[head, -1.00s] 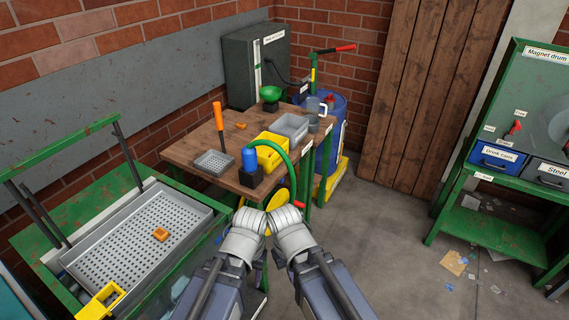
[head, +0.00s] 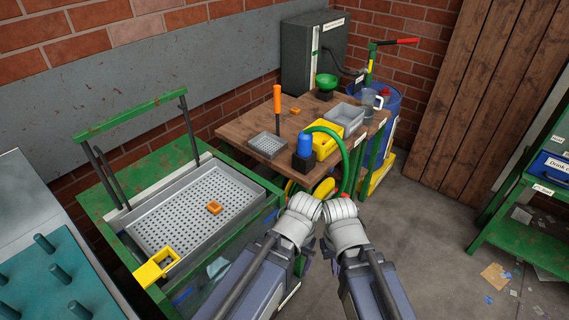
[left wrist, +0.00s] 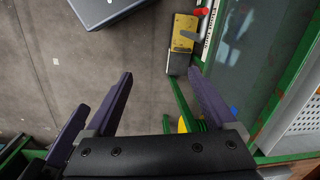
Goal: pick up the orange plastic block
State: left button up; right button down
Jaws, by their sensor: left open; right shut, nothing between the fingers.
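An orange block (head: 214,207) lies on the perforated grey tray (head: 160,232) of the green stand, left of my arms.
The green stand's upright bar (head: 130,113) rises behind the tray, and a yellow bracket (head: 156,268) sits at its front corner. The table holds a blue bottle (head: 305,146), a yellow bin (head: 326,146) and grey trays.

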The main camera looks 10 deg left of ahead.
pick_arm(q)
jog(key=w+a+r+h+p, duration=0.1)
jog(key=w+a+r+p, duration=0.1)
jog(key=w+a, duration=0.25)
jog(key=m+t+h+p, duration=0.2)
jog(key=t+p, duration=0.1)
jog(key=t, duration=0.1)
send_near(214, 206)
jog(key=shift+b+x, duration=1.05)
jog(key=shift+x, duration=0.7)
jog(key=b+x, duration=0.5)
jog(key=shift+a+f, duration=0.1)
jog(key=shift+f, duration=0.05)
jog(key=shift+c, duration=0.2)
jog(key=c, duration=1.4)
